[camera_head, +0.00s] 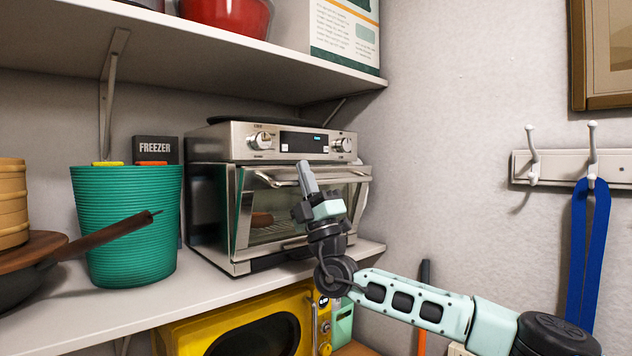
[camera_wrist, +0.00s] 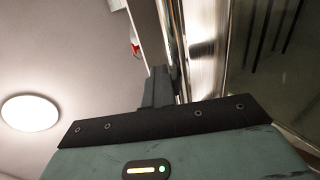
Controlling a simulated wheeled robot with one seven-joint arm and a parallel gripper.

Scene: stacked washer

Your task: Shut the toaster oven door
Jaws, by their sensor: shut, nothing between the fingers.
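The toaster oven (camera_head: 270,140) is a silver box with knobs and a lit display, standing on the middle shelf. Its glass-fronted door (camera_head: 262,222) is hinged at the bottom and appears tilted a little outward at the top, with a bar handle (camera_head: 350,174) along its upper edge. My gripper (camera_head: 306,165) is shut and empty, with its fingers pointing up in front of the handle and hiding part of it and of the glass. In the wrist view the shut fingers (camera_wrist: 160,88) are close beside a shiny metal part of the oven (camera_wrist: 203,45); contact is unclear.
A green ribbed bin (camera_head: 126,225) and a dark pan with a brown handle (camera_head: 105,237) stand left of the oven. A yellow microwave (camera_head: 190,333) sits below. An upper shelf (camera_head: 200,65) overhangs the oven. The wall at right holds hooks with a blue strap (camera_head: 588,250).

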